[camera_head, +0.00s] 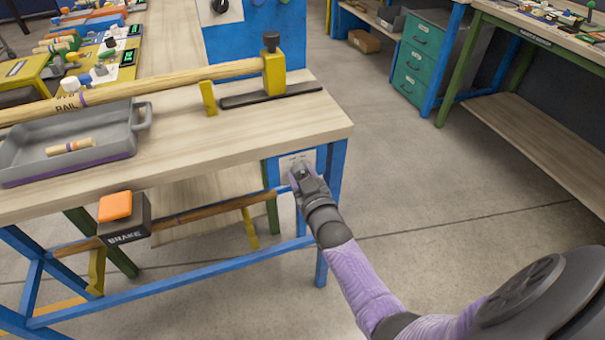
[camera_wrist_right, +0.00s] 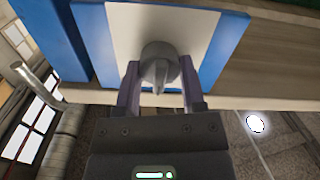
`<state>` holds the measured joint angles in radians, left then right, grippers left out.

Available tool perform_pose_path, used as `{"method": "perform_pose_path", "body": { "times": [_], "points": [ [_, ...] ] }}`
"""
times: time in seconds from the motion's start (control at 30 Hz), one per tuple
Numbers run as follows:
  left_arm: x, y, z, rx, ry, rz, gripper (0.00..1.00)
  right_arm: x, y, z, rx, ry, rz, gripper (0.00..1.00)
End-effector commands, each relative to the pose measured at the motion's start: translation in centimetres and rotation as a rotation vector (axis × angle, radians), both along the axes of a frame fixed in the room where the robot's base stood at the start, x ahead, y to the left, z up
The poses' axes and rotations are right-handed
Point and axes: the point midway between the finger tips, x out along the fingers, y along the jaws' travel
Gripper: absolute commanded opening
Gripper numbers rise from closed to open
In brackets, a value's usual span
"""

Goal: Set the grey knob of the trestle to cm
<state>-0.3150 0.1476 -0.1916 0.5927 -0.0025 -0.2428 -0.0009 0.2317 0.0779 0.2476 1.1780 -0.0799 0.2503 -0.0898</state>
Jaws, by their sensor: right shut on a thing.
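The grey knob (camera_wrist_right: 160,66) sits on a white plate (camera_wrist_right: 186,28) in the right wrist view. Its raised ridge points toward the gripper's base in that picture. My right gripper (camera_wrist_right: 158,92) is shut on the knob, with one finger on each side of it. In the head view my right gripper (camera_head: 300,172) is at the white plate (camera_head: 290,160) on the blue end of the trestle (camera_head: 334,180), below the tabletop. It hides the knob there. The labels on the plate are too small to read. My left gripper is not in view.
The tabletop (camera_head: 200,145) bears a long wooden rail (camera_head: 170,80), a yellow post (camera_head: 273,75) and a grey tray (camera_head: 125,150). A brake box with an orange button (camera_head: 115,206) hangs below its front edge. Open floor (camera_head: 450,190) lies to the right.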

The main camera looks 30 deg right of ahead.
Motion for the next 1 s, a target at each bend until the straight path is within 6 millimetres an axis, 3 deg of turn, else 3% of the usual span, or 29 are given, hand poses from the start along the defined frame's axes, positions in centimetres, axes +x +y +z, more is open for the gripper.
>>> {"method": "perform_pose_path", "body": {
  "times": [0.5, 1.0],
  "points": [
    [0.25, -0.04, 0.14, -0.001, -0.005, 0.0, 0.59, 0.01, 0.12, -0.11, -0.333, 0.081, 0.001, 0.0],
    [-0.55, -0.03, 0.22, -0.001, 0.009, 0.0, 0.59, 0.01, 0.13, -0.13, -0.412, 0.101, 0.0, 0.0]
  ]
}}
